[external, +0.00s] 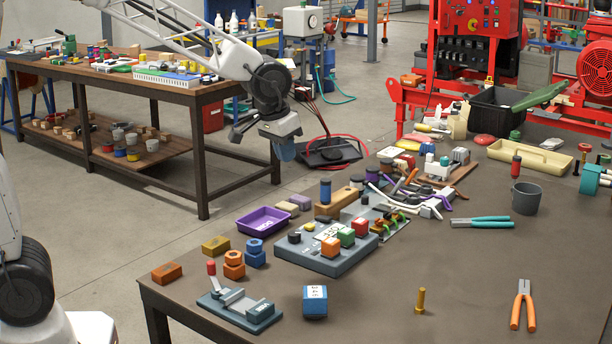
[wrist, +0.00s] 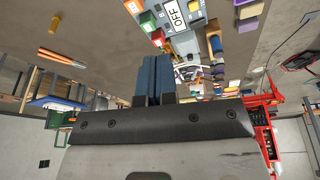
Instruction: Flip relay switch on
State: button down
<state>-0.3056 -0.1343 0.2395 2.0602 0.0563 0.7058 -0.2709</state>
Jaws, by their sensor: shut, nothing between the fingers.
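A grey control box (external: 318,262) with several coloured block-like buttons and a white label stands on the brown table. The box also shows at the top of the wrist view (wrist: 185,42), where its label (wrist: 178,14) reads OFF. I cannot tell for sure which part is the relay switch. My gripper (external: 285,151) is in the air beyond the table's left edge, well apart from both. Its blue fingers (wrist: 153,80) are together and empty.
A purple tray (external: 263,222), orange and blue nuts (external: 234,264) and a blue block (external: 315,301) stand near the box. Cables and small parts crowd the table behind it. The front middle is mostly clear.

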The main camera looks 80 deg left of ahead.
jog(key=w+a+f+n, duration=0.1)
jog(key=w+a+f, duration=0.3)
jog(key=a, duration=0.3)
jog(key=w+a+f+n, duration=0.1)
jog(key=w+a+f, duration=0.3)
jog(key=a, duration=0.3)
jog(key=shift+w+a+f+n+y, duration=0.2)
jog(key=shift+w+n+y, duration=0.15)
jog(key=shift+w, duration=0.4)
send_over(328, 217)
jog(key=f, duration=0.7)
jog(key=s+f, duration=0.1)
jog(key=f, duration=0.3)
jog(key=shift+d+f, duration=0.2)
jog(key=shift+f, duration=0.05)
jog(key=shift+w+d+f, duration=0.1)
jog(key=shift+w+f, duration=0.05)
jog(key=shift+f, duration=0.8)
jog(key=shift+f, duration=0.1)
